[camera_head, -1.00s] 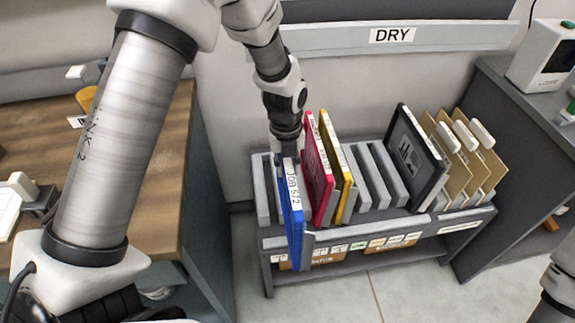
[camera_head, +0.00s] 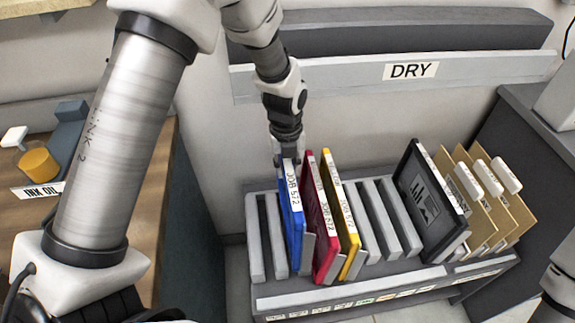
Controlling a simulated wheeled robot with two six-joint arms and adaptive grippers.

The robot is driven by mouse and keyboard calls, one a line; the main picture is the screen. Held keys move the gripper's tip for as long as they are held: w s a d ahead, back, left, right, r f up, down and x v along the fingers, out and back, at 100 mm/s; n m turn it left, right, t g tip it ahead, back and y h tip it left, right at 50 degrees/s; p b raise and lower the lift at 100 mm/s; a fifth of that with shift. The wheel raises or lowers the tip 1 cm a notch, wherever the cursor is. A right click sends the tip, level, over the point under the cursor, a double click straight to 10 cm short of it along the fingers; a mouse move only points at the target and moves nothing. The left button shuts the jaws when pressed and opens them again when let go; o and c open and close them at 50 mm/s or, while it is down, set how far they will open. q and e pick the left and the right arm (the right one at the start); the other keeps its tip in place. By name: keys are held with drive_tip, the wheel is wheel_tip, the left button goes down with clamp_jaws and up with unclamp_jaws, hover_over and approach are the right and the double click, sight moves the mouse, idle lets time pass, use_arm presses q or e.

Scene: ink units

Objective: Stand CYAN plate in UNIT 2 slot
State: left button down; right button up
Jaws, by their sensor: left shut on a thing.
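The cyan plate (camera_head: 291,215), which looks blue with a white label strip along its top edge, is upright in the rack (camera_head: 350,287), left of the magenta plate (camera_head: 317,225). My left gripper (camera_head: 287,160) is shut on its top rear corner. Its lower edge is down among the grey dividers; I cannot tell whether it rests on the slot floor. The yellow plate (camera_head: 341,215) stands right of the magenta one. The unit tags on the rack's front are too small to read. My right gripper is out of view.
Empty grey dividers (camera_head: 385,220) stand right of the yellow plate. A black framed screen (camera_head: 431,200) and several brown folders (camera_head: 490,205) fill the rack's right end. A wall rail with a DRY sign (camera_head: 410,71) runs behind. A wooden bench (camera_head: 150,200) is at left.

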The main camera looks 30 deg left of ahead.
use_arm(q)
wheel_tip(320, 180, down, 13)
drive_tip(key=b, duration=0.8)
drive_tip(key=shift+f, duration=0.35)
idle(0.4)
drive_tip(key=c, duration=0.9)
unclamp_jaws()
wheel_tip(320, 180, up, 12)
drive_tip(key=shift+s+f, duration=0.1)
drive_tip(key=shift+s, duration=0.05)
